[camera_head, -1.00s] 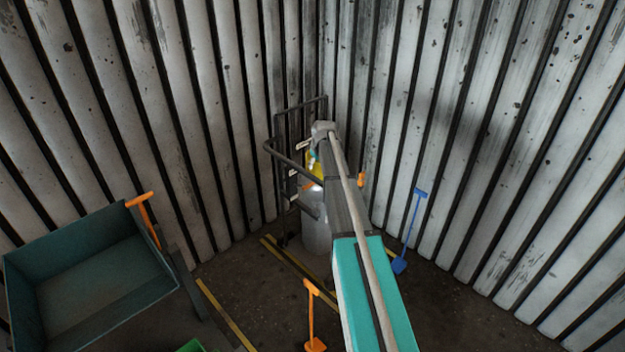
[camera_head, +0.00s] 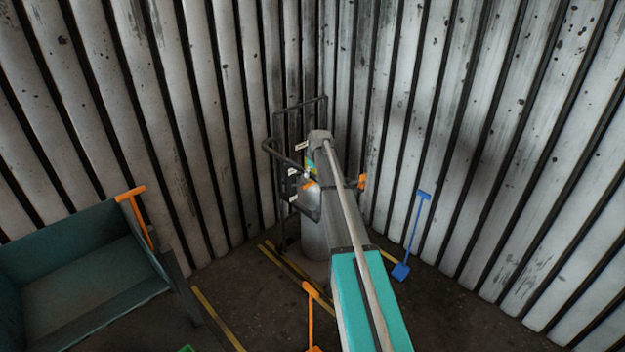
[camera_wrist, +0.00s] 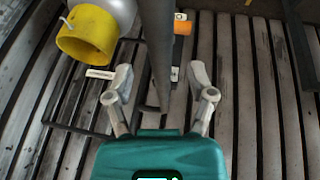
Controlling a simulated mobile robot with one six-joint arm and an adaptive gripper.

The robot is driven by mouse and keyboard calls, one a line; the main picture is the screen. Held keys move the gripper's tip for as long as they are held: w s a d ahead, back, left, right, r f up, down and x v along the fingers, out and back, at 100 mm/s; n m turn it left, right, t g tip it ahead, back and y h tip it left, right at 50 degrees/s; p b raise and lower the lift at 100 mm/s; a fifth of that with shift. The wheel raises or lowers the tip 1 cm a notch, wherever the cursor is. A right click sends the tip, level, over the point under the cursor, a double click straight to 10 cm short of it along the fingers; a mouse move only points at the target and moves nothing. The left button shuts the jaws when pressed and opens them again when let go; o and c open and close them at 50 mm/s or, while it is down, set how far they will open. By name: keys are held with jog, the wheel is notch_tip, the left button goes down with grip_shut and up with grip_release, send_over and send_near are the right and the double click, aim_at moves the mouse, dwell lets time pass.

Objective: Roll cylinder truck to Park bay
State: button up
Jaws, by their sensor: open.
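The cylinder truck (camera_head: 276,144) is a dark tubular frame with a grey cylinder (camera_head: 314,236), upright near the wall corner in the head view. My arm covers part of it. In the wrist view my gripper (camera_wrist: 160,78) is open, with a dark bar (camera_wrist: 158,40) of the frame between its fingers. I cannot tell whether the fingers touch the bar. The grey cylinder top (camera_wrist: 117,10) with a yellow collar (camera_wrist: 88,34) is at upper left there. Yellow floor lines (camera_head: 284,266) run beside the truck's foot; no sign naming the Park bay shows.
Corrugated walls (camera_head: 450,120) close in behind and on both sides. A teal bin (camera_head: 90,275) with an orange-handled tool (camera_head: 136,215) is at left. A blue shovel (camera_head: 413,235) leans at the right wall. An orange shovel (camera_head: 310,315) stands left of my arm.

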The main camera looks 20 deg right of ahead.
jog(key=shift+b+x, duration=1.05)
jog(key=shift+x, duration=0.45)
grip_shut()
